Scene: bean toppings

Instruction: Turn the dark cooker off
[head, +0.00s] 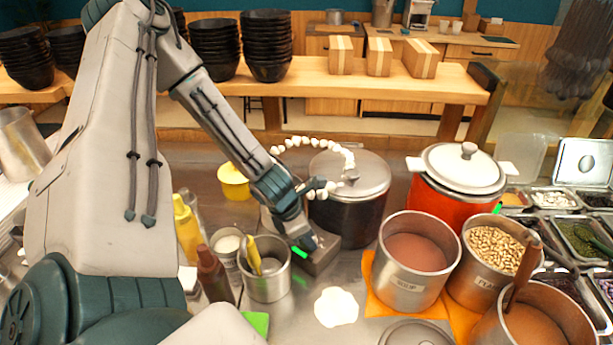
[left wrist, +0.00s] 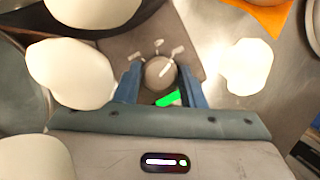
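The dark cooker (head: 345,218) is a round dark pot with a metal lid, standing mid-counter. Its grey control box (head: 322,262) sticks out at the front, with a lit green light (head: 299,252). My left gripper (head: 312,242) is down at this box. In the left wrist view, a round metal knob (left wrist: 159,72) with a white line pointing to the upper right sits between the two blue fingers (left wrist: 160,80). The fingers are apart, one on each side, with slight gaps to the knob. The green light (left wrist: 168,97) shows just below the knob. My right gripper is out of view.
A red cooker (head: 450,204) with a green light stands to the right. A soup pot (head: 385,285) and a pot of peanuts (head: 470,290) are close on the right. A metal container (head: 267,289) and bottles stand left of the gripper.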

